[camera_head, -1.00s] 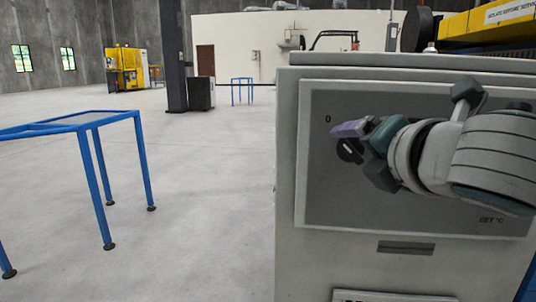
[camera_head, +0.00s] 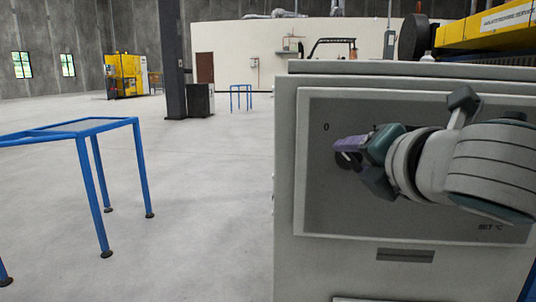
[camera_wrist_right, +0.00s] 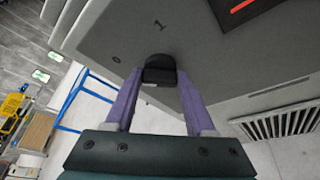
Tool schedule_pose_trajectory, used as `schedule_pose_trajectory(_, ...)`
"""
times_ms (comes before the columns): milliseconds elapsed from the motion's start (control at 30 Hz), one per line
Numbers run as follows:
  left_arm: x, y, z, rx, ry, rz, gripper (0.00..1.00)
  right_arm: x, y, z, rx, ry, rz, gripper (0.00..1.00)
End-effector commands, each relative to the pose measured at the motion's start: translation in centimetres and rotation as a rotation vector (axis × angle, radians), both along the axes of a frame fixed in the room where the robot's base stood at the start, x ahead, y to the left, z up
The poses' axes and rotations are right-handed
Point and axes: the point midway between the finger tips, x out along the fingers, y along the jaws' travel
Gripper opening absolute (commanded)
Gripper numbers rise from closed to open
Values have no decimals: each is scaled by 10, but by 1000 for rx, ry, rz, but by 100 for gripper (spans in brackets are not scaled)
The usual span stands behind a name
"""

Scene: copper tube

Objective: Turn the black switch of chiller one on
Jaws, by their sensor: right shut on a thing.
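The grey chiller cabinet (camera_head: 286,180) stands at the right of the head view, with a dark grey control panel (camera_head: 330,215) on its front. My right gripper (camera_head: 345,148) is at the panel's left part, its purple fingers shut on the black switch (camera_wrist_right: 160,70). In the wrist view the switch knob sits between the two fingertips (camera_wrist_right: 161,78). In the head view the fingers cover most of the switch. A "0" mark (camera_head: 326,127) is up and left of it, and a "1" mark (camera_wrist_right: 160,25) shows beyond it in the wrist view. My left gripper is out of view.
A display with a red glow (camera_wrist_right: 243,6) is on the panel near the switch. A blue-framed table (camera_head: 88,185) stands to the left, with open floor (camera_head: 200,200) between it and the chiller. A dark column (camera_head: 174,60) stands farther back.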

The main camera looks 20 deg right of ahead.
Motion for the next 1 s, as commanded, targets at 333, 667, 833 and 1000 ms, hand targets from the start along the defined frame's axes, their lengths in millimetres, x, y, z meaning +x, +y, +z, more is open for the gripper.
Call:
schedule_pose_trajectory(333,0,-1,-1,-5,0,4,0,0,-1,-1,40,-24,-1,0)
schedule_pose_trajectory(667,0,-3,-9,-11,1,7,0,-1,-2,-5,231,-140,-3,0)
schedule_pose_trajectory(833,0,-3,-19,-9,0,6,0,-2,-2,-8,371,-225,-2,0)
schedule_pose_trajectory(1000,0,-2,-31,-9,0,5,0,-2,-3,-11,510,-311,-3,0)
